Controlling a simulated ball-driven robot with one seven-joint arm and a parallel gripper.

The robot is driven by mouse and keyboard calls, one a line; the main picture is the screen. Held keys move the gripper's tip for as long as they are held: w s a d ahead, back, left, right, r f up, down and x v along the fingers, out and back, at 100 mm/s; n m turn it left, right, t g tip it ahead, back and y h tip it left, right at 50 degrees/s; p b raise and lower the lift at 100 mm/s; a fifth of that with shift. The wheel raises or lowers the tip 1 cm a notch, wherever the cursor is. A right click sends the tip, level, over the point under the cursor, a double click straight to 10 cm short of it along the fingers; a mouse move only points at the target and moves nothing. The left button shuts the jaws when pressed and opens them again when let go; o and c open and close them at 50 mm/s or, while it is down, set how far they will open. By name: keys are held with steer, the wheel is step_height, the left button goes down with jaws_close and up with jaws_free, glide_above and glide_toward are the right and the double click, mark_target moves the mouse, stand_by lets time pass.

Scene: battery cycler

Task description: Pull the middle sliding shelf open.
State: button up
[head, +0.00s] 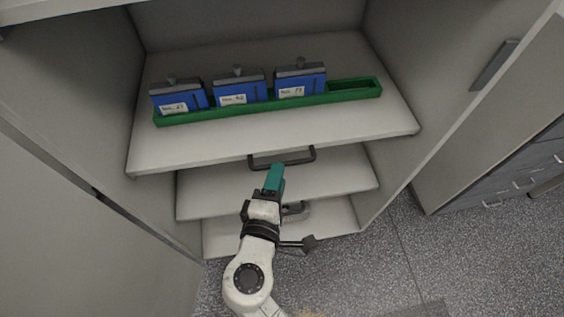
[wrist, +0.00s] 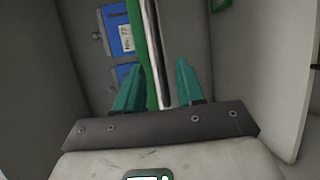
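A pale shelf (head: 300,138) in the open cabinet carries a green tray of blue battery packs and has a dark bar handle (head: 283,160) on its front edge. Another pale shelf (head: 335,175) lies below it, and a third lies lower. I cannot tell for certain which one the task calls middle. My gripper (head: 274,172), with teal fingers, is just in front of the dark handle, its tips overlapping the handle in the head view. In the wrist view my gripper (wrist: 159,66) has its fingers apart, with a long dark, light-edged bar between them. Contact is not clear.
The green tray (head: 225,113) holds three blue packs, with an empty slot at right. Cabinet side walls (head: 395,75) stand on both sides, and an open door is at right. A grey object lies on the lowest shelf behind my arm. Speckled floor is clear at right.

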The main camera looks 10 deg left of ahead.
steer(key=shift+x, duration=2.45)
steer(key=shift+c, duration=0.5)
jaws_close()
